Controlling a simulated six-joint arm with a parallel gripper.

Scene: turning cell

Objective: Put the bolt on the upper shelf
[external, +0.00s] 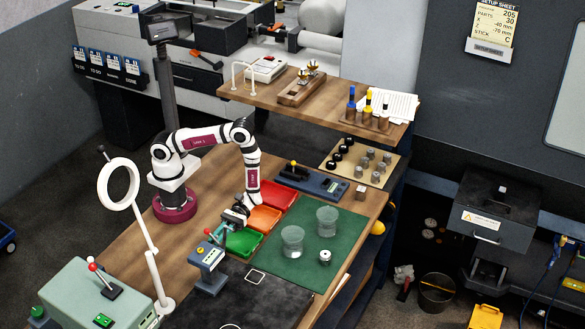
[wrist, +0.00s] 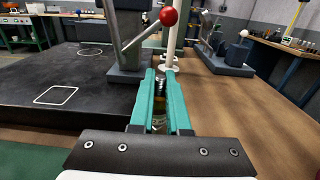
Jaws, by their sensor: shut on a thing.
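My gripper (external: 226,226) is low over the workbench, at the left end of the green tray, beside a small grey lever press. In the wrist view its teal fingers (wrist: 162,78) are shut on a small metallic piece, taken as the bolt (wrist: 160,86). Only a silvery and brownish sliver of it shows between the fingers; its shape is mostly hidden. In the external view the bolt cannot be made out at the gripper. The upper shelf (external: 333,112) is a raised wooden board at the back of the bench, far from my gripper.
The shelf bears a wooden block (external: 300,91), a white device (external: 266,69), and a rack of coloured-handled tools (external: 365,110). Red, orange (external: 263,219) and green (external: 240,243) trays lie beside my gripper. Two glass jars (external: 292,241) stand on the green mat. A ring lamp (external: 119,184) stands left.

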